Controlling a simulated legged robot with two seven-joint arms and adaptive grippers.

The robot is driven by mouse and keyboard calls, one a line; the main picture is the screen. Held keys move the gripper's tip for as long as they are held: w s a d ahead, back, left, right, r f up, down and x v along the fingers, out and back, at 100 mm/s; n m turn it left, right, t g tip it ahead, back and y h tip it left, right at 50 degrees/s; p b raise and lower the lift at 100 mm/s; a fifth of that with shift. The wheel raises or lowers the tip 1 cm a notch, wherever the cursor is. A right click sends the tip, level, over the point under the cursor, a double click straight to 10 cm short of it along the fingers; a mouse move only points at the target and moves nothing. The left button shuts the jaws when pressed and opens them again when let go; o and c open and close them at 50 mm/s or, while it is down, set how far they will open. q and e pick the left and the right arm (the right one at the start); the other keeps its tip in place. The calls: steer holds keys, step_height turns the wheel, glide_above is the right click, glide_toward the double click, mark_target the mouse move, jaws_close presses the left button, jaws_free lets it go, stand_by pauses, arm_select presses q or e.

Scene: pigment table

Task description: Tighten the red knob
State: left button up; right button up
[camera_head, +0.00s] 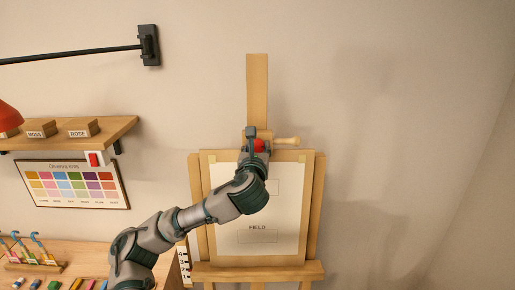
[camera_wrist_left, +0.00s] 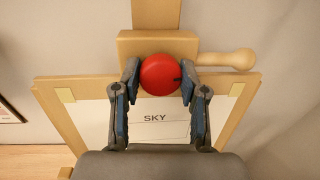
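The red knob (camera_wrist_left: 160,75) is a round disc with a small dark mark near its right edge. It sits on the wooden block (camera_wrist_left: 158,42) of the easel, and it also shows in the head view (camera_head: 259,146). My left gripper (camera_wrist_left: 160,80) reaches up to it, one finger on each side. The fingertips appear to touch the knob's left and right sides. In the head view my left gripper (camera_head: 252,143) partly covers the knob and block. My right gripper is in neither view.
A pale wooden peg (camera_head: 287,141) sticks out right of the block. A sheet labelled SKY and FIELD is on the easel board (camera_head: 309,200). A shelf (camera_head: 75,136) and colour chart (camera_head: 72,203) are at left. Space right of the easel is clear.

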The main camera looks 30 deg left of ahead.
arm_select(q)
steer(key=c, duration=0.3)
steer(key=shift+n, duration=0.3)
steer(key=n+b, duration=0.1)
steer(key=n, duration=0.2)
steer(key=shift+f+n+y, duration=0.1)
steer(key=shift+n+y, duration=0.2)
steer(key=shift+y, duration=0.1)
steer(key=n, duration=0.4)
steer(key=shift+y+b, duration=0.4)
steer(key=n+b, duration=0.1)
steer(key=n, duration=0.3)
steer(key=shift+d+g+y, duration=0.1)
steer(key=shift+g+y, duration=0.2)
steer(key=shift+g, duration=0.1)
steer(key=n, duration=0.2)
steer(key=n+b, duration=0.1)
steer(key=n, duration=0.2)
steer(key=shift+w+f+n+g+y, duration=0.1)
steer(key=shift+n+g+y, duration=0.2)
steer(key=shift+g, duration=0.1)
